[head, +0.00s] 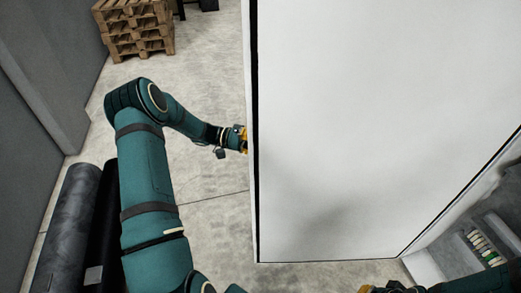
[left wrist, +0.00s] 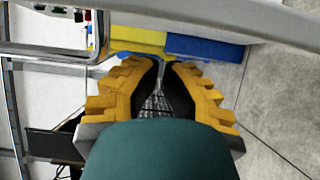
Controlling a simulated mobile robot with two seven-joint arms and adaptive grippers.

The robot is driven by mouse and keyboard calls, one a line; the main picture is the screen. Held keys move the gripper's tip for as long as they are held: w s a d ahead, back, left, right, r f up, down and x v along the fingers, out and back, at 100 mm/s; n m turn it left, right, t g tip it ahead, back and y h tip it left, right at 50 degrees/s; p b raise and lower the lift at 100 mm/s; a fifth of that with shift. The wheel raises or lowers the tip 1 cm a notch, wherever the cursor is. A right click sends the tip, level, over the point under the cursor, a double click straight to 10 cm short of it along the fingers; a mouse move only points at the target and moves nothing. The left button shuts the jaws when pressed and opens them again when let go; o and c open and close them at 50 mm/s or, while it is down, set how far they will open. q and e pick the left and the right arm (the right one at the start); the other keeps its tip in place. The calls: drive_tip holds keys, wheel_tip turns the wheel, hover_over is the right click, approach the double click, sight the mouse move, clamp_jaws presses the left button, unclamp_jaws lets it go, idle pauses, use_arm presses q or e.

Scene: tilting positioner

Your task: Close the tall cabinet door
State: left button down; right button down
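The tall cabinet door (head: 370,120) is a large white panel that fills the middle and right of the head view. Its dark-lined left edge stands upright, and it stands away from the cabinet body (head: 450,255) at the lower right. My left gripper (head: 243,139) is at the door's left edge, with its front end hidden behind the panel. In the left wrist view the yellow and black fingers (left wrist: 164,62) come together at the tips, with nothing seen held. Whether they touch the door is hidden. Only a bit of my right arm shows at the bottom right; its gripper's fingers are not visible.
Wooden pallets (head: 138,28) are stacked at the far left. Grey concrete floor (head: 205,70) is clear left of the door. A grey wall stands at the left. The left wrist view shows a metal rack and yellow and blue boxes (left wrist: 205,46).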

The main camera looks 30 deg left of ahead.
use_arm(q)
drive_tip(key=shift+s+d, duration=0.65)
drive_tip(key=shift+s, duration=0.35)
drive_tip(key=shift+s, duration=0.15)
